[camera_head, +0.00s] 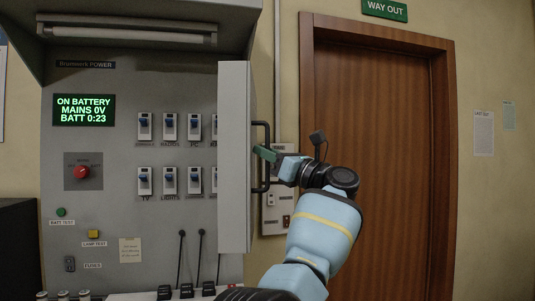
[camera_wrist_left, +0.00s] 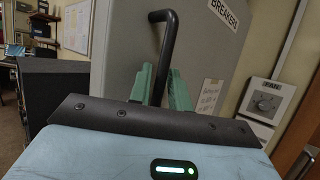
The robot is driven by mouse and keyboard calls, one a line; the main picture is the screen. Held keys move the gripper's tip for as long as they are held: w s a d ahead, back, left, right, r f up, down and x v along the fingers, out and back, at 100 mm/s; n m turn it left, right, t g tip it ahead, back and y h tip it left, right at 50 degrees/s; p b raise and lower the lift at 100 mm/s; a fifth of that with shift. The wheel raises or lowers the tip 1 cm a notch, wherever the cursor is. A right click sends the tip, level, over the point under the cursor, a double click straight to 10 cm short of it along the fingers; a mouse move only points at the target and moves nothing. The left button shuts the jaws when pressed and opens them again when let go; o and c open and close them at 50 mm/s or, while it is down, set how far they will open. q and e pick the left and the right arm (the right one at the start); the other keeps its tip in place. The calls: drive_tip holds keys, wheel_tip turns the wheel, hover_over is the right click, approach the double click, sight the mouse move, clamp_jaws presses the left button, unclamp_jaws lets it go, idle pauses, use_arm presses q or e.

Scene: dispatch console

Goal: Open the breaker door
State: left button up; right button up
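The breaker door (camera_head: 234,160) is a tall grey panel at the right side of the console. In the head view it stands out from the console, seen nearly edge-on. A black bar handle (camera_head: 266,130) is on its right face. In the left wrist view the door (camera_wrist_left: 130,40) carries a BREAKERS label, and the handle (camera_wrist_left: 168,45) rises in front of it. My left gripper (camera_head: 264,154) is at the handle, its green fingers (camera_wrist_left: 160,90) on either side of the bar and apparently shut on it. My right gripper is not in view.
The console (camera_head: 120,200) has several breaker switches, a red knob (camera_head: 82,172) and a green battery screen (camera_head: 84,109). Black levers (camera_head: 181,260) stand at its lower front. Right of the door are a wall box (camera_head: 279,213) and a brown wooden door (camera_head: 375,150).

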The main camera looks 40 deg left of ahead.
use_arm(q)
drive_tip(key=shift+d, duration=0.1)
drive_tip(key=b+v, duration=0.1)
drive_tip(key=v, duration=0.6)
drive_tip(key=shift+d+f+b, duration=0.2)
drive_tip(key=shift+d+b, duration=0.1)
drive_tip(key=shift+b, duration=0.05)
